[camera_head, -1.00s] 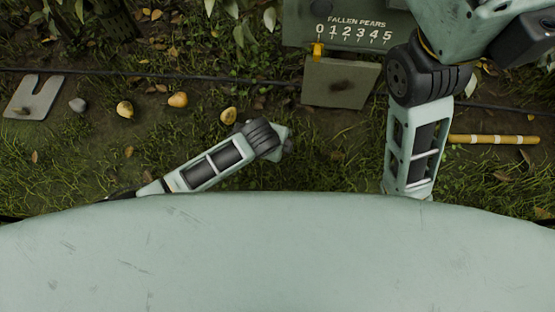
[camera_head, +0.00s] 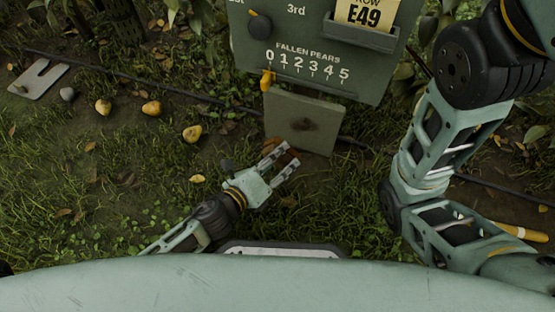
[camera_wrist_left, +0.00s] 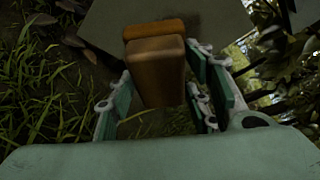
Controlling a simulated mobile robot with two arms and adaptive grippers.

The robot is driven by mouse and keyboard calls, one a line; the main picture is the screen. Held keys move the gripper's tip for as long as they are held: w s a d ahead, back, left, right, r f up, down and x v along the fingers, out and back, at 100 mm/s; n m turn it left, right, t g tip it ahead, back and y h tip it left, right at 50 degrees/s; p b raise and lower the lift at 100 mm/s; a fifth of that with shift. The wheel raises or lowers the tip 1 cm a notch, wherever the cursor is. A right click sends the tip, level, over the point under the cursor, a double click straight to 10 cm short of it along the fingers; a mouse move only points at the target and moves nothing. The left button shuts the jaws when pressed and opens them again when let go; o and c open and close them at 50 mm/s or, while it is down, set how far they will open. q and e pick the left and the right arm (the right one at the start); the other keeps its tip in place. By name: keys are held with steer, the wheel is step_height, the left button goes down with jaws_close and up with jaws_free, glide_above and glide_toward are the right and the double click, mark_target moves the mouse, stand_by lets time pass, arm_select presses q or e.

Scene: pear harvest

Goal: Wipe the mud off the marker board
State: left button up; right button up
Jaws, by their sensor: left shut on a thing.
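The green marker board (camera_head: 320,92) stands at the top of the head view, with a "FALLEN PEARS" scale and an orange slider at 0. A grey panel (camera_head: 283,112) hangs at its lower edge and bears a dark mud smear (camera_head: 309,125) near its middle. My left gripper (camera_head: 280,157) is just below the panel, fingers pointing up at it. It is shut on a brown block (camera_wrist_left: 158,75), which sits between the fingers in the left wrist view. The grey panel (camera_wrist_left: 215,20) lies beyond the block there; contact cannot be told. My right gripper is not in view.
Several yellow pears (camera_head: 151,108) lie on the ground at left, near a grey notched plate (camera_head: 38,80). A dark hose (camera_head: 130,80) runs across the ground. A yellow banded stick (camera_head: 520,232) lies at right, partly behind my right arm. Grass around the left gripper is open.

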arm_select(q)
steer(key=w, duration=0.2)
steer(key=w+d, duration=0.1)
steer(key=w, duration=0.2)
steer(key=shift+w+d+r+b, duration=0.1)
steer(key=shift+w+d+b, duration=0.2)
steer(key=shift+d, duration=0.1)
steer(key=shift+w+d, duration=0.2)
steer(key=shift+w, duration=0.3)
steer(key=shift+w+d, duration=0.15)
steer(key=shift+w, duration=0.3)
stand_by(0.5)
